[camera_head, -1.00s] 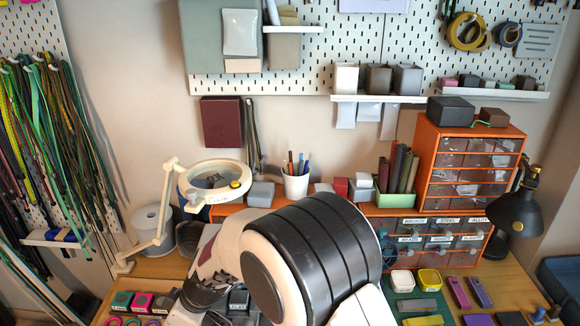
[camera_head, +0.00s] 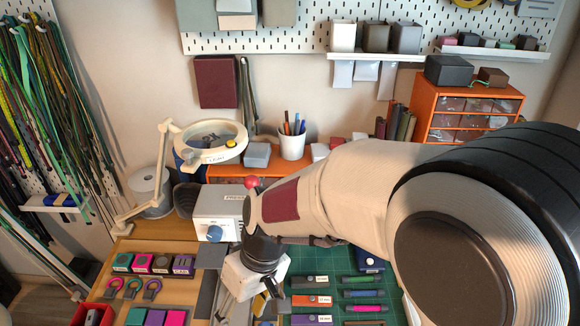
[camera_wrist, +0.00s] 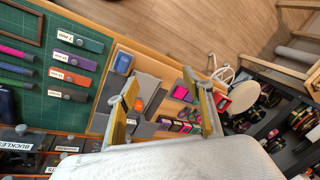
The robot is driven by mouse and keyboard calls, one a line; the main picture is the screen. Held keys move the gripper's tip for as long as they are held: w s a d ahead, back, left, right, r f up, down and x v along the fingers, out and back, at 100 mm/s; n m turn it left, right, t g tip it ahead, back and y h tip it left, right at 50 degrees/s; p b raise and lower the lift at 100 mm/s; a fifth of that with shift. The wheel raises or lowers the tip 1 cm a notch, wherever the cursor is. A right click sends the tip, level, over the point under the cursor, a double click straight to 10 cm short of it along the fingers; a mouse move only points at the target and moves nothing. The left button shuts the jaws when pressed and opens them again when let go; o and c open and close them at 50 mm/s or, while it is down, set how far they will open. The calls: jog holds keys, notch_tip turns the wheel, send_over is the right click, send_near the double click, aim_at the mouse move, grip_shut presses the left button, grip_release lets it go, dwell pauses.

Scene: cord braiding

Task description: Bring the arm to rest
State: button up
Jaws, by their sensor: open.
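My gripper (camera_wrist: 160,112) shows in the wrist view with its two yellow-padded fingers spread apart and nothing between them. In the head view my gripper (camera_head: 250,290) is low in the centre, above the front of the workbench by the left edge of the green mat (camera_head: 345,268). The fingertips there are partly cut off and hard to make out. My arm reaches in from the right and hides the middle and right of the bench.
A white press box (camera_head: 215,203) stands just behind my gripper. A magnifier lamp (camera_head: 213,143) rises at the left. Labelled tool handles (camera_head: 310,300) lie on the mat. An orange drawer cabinet (camera_head: 440,110) stands at the back right. Cords (camera_head: 50,120) hang at the left.

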jog(key=s+d+r+m+t+h, duration=0.1)
jog(key=s+d+r+m+t, duration=0.1)
jog(key=d+r, duration=0.3)
jog(key=s+d+r+m+t+h, duration=0.1)
jog(key=s+d+r+m+t, duration=0.1)
jog(key=d, duration=1)
jog(key=s+d+r+m+t+h, duration=0.1)
jog(key=s+d+r+m+t, duration=0.1)
jog(key=s+d+r+m, duration=0.2)
jog(key=shift+s+d+r+t, duration=0.3)
jog(key=shift+s+d+r, duration=0.45)
jog(key=shift+d+r, duration=1.55)
jog(key=shift+d+f, duration=0.4)
jog(key=shift+f, duration=0.05)
